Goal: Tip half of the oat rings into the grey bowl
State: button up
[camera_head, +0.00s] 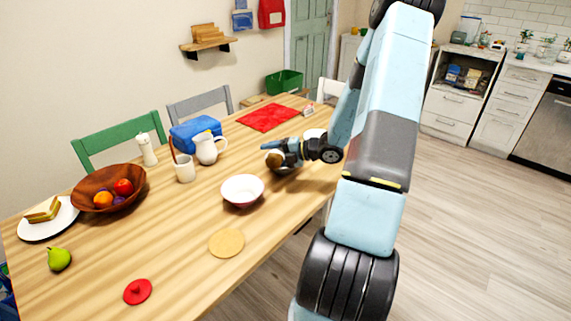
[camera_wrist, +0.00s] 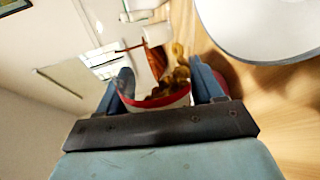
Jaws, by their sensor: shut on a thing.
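My gripper (camera_head: 280,153) is shut on a small container with a red rim (camera_wrist: 165,101), over the middle right of the table. In the wrist view the container sits between the two fingers and is full of brown oat rings (camera_wrist: 180,77). A few rings show past its far edge; I cannot tell whether they are falling. The container looks tilted, and a brown patch shows at the gripper in the head view. A large pale bowl, probably the same one, fills the wrist view's upper right (camera_wrist: 255,30).
A white bowl (camera_head: 242,188) with a pinkish outside stands left of my gripper. A white jug (camera_head: 207,149), a mug (camera_head: 184,168) and a blue box (camera_head: 194,133) stand further left. A red mat (camera_head: 267,118) lies behind. A round tan mat (camera_head: 226,243) lies in front.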

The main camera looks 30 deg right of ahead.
jog(key=shift+w+d+f+m+g+y+p, duration=0.1)
jog(key=shift+w+d+m+g+y+p, duration=0.1)
jog(key=shift+m+p, duration=0.5)
jog(key=shift+w+d+f+m+g+y+p, duration=0.15)
jog(key=shift+m+p, duration=0.25)
jog(key=shift+p, duration=0.45)
dwell(2.7)
jog(key=shift+w+d+r+m+g+y+p, duration=0.15)
jog(key=shift+w+d+r+m+g+y, duration=0.1)
jog(key=shift+r+m, duration=0.2)
jog(key=shift+w+d+r+m+g+y+p, duration=0.1)
jog(key=shift+w+r+m+y+p, duration=0.1)
jog(key=shift+r+m, duration=0.25)
dwell(2.9)
